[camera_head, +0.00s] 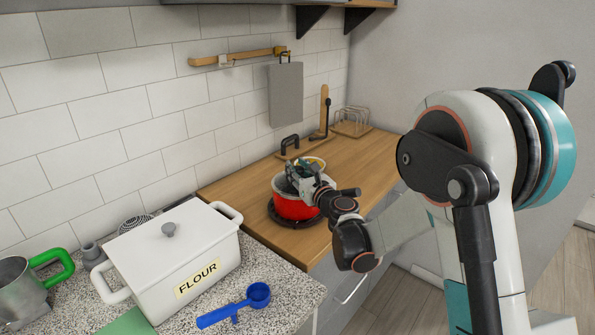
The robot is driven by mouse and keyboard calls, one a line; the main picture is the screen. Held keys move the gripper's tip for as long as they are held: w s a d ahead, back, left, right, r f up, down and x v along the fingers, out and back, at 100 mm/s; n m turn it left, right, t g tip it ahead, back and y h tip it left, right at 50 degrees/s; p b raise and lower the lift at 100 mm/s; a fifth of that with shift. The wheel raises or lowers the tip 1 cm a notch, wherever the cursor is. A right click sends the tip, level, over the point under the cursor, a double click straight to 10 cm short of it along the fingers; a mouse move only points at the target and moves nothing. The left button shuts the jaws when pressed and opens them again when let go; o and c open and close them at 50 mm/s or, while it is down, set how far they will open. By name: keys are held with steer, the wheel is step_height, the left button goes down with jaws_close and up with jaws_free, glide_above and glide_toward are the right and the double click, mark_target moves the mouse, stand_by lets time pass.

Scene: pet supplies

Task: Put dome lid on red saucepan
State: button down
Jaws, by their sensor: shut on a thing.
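The red saucepan (294,209) sits on a dark round trivet (276,218) on the wooden counter. My gripper (291,181) is right over the saucepan's top, reaching in from the right. It is shut on the dome lid (282,186), of which only a small greyish part shows at the saucepan's upper left. My gripper and wrist hide most of the lid and the pan's opening. I cannot tell whether the lid rests on the rim or hangs just above it.
A white flour bin (170,262), a blue scoop (236,306) and a metal pot with green handle (20,285) stand on the speckled counter at left. A wire rack (352,121) stands behind the saucepan. The wooden counter (365,165) right of the pan is clear.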

stand_by(0.3)
steer(key=c, duration=1)
jaws_free()
steer(key=shift+c, duration=0.2)
steer(key=shift+s, duration=0.1)
steer(key=v, duration=1.2)
steer(key=shift+d+f, duration=0.1)
